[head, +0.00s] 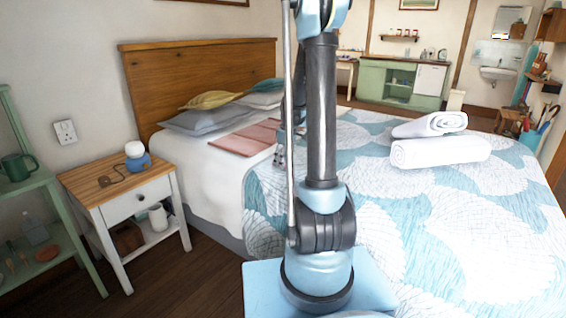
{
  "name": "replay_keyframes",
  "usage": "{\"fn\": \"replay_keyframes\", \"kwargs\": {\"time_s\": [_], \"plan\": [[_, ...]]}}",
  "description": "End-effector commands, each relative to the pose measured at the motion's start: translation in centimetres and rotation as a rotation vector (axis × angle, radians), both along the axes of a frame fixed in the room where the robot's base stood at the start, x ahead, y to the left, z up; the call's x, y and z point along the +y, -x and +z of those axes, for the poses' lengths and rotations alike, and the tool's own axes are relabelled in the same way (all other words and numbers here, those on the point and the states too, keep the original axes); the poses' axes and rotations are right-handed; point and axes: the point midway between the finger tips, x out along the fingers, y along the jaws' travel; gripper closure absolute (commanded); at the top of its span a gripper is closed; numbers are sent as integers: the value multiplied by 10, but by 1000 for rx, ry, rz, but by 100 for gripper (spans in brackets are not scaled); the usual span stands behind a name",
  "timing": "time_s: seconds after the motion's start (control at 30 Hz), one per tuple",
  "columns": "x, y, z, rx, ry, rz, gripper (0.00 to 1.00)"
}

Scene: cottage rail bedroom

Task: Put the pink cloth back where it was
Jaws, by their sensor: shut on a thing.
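The pink cloth (238,139) lies spread flat on the white sheet near the head of the bed, just in front of the pillows. It shows fold lines or panels across it. My gripper (279,158) is at the cloth's right edge, low over the bed, and is shut on the cloth there. My own arm stands in front and hides part of the gripper and whatever of the cloth lies behind it, so the grip itself is hard to see.
Grey and yellow pillows (207,119) lie against the wooden headboard (200,75). Rolled white towels (440,151) lie on the patterned blue bedspread (450,220) at right. The bedspread's front is clear.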

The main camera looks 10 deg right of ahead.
Motion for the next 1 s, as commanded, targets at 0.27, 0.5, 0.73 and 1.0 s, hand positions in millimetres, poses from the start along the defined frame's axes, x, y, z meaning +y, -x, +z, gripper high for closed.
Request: {"fn": "replay_keyframes", "kwargs": {"time_s": [0.27, 0.5, 0.73, 1.0], "plan": [[0, 0, -2, 0, 0, 0, 78], [0, 0, -6, 0, 0, 0, 47], [0, 0, -6, 0, 0, 0, 36], [-1, 1, -2, 0, 0, 0, 36]]}}
